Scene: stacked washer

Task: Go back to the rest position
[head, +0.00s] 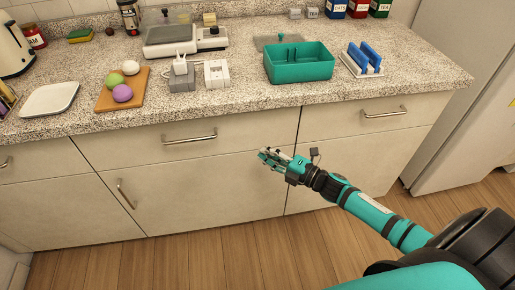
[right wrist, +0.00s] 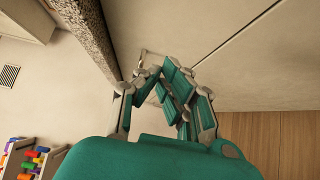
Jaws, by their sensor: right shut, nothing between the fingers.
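My right gripper (head: 266,155) is teal and grey and hangs in front of the counter's beige lower cabinets (head: 215,190) in the head view. It is below the worktop edge and holds nothing. Its fingers (right wrist: 160,80) also show in the right wrist view, closed together and empty, with cabinet fronts behind them. My right arm comes in from the lower right. My left gripper is not in the head view.
The speckled worktop (head: 225,115) carries a teal box (head: 300,68), a cutting board (head: 108,101) with coloured balls, a white plate (head: 49,99) and a blue rack (head: 362,62). Drawer handles (head: 190,138) stick out near my right gripper. The wooden floor (head: 200,262) is clear.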

